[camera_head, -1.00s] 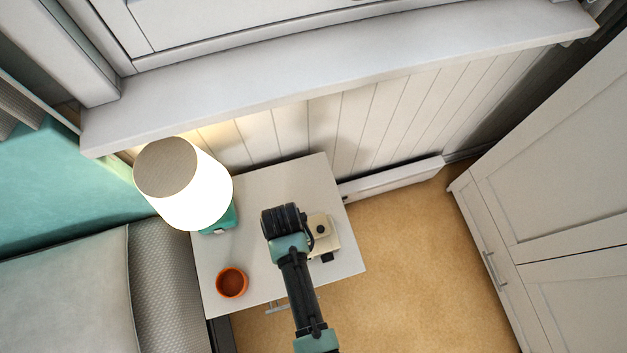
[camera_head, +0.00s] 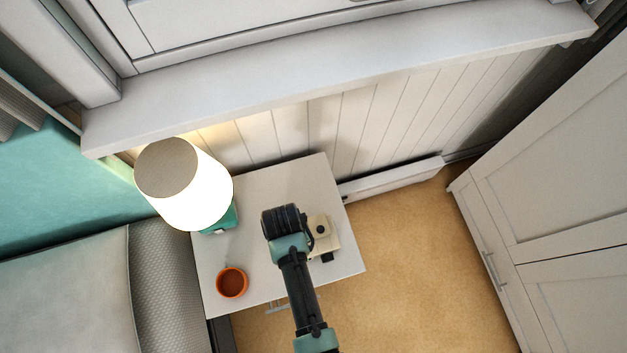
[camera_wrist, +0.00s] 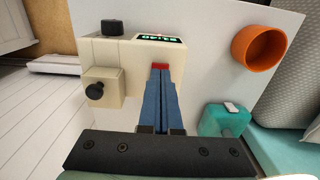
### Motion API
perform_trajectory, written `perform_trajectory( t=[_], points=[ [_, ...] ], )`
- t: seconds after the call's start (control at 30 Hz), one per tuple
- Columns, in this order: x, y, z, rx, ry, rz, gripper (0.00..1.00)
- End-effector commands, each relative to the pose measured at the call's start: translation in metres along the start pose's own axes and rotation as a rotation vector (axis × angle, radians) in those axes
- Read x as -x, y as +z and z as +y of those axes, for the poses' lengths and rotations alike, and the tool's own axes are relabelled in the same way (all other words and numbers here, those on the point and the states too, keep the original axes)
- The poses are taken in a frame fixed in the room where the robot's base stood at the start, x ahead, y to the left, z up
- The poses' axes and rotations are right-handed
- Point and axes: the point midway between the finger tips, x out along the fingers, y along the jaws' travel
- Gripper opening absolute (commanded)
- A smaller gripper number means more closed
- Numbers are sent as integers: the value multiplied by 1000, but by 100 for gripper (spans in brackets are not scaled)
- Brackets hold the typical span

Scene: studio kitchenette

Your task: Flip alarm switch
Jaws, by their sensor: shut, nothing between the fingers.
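The cream alarm clock (camera_head: 322,232) stands on the white bedside table, partly hidden behind my arm in the head view. In the wrist view the clock (camera_wrist: 122,62) shows a green-lit display, a black knob on top and a black knob on a side block. A small red piece (camera_wrist: 160,67), perhaps the switch, shows at the tips of my gripper (camera_wrist: 160,75). My blue fingers are shut together with nothing between them. Their tips are at or very near the red piece; I cannot tell if they touch it. In the head view my fingers are hidden.
The bedside table (camera_head: 270,180) also holds a lit lamp (camera_head: 190,190) on a teal base and an orange cup (camera_head: 232,282). A bed (camera_head: 70,290) is at the left, a window sill (camera_head: 330,85) above, a white cabinet (camera_head: 550,170) at the right. Open floor (camera_head: 410,260) lies between.

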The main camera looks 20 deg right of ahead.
Motion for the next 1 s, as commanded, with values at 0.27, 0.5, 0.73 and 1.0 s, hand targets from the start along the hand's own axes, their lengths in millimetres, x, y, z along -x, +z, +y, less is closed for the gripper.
perform_trajectory(
  t=[0.27, 0.5, 0.73, 1.0],
  points=[
    [26, 0, 0, 0, 0, -1, 0],
    [44, 0, 0, 0, 0, -1, 0],
    [60, 0, 0, 0, 0, -1, 0],
    [61, 0, 0, 0, 0, 0, 0]
  ],
)
